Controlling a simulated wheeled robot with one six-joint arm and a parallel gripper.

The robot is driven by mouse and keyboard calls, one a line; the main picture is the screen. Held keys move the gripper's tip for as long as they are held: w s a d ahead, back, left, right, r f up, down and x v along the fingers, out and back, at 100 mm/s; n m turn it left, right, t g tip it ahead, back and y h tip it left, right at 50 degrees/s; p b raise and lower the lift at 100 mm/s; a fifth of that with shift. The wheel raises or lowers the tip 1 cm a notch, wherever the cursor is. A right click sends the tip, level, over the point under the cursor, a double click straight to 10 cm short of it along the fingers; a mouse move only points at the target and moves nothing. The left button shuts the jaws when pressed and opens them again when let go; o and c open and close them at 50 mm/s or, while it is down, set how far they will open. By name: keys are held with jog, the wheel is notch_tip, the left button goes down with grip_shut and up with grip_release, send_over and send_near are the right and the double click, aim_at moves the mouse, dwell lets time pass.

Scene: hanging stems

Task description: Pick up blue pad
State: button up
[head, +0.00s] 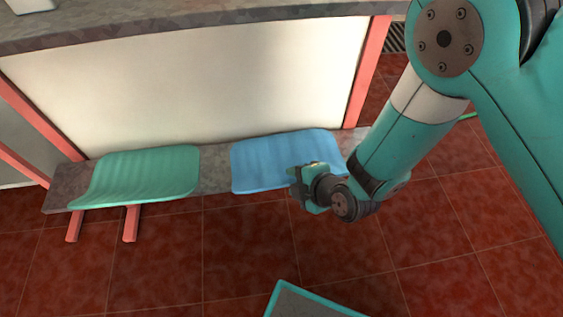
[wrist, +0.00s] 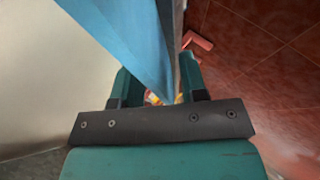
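The blue pad (head: 275,160) lies on a grey bench, its right front part hidden behind my gripper. My gripper (head: 296,186) is at the pad's front edge, right of its middle. In the wrist view the blue pad (wrist: 130,35) runs down from the top into the space between the two teal fingers (wrist: 160,84). The fingers stand apart, one on each side of the pad's edge. I cannot tell whether either finger touches the pad.
A green pad (head: 145,174) lies left of the blue one on the grey bench (head: 214,180). A white panel (head: 190,90) and a grey counter (head: 200,27) rise behind. A teal-edged grey panel (head: 305,303) shows at the bottom. The red tiled floor (head: 160,270) in front is mostly clear.

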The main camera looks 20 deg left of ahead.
grip_shut()
jog(key=shift+r, duration=0.1)
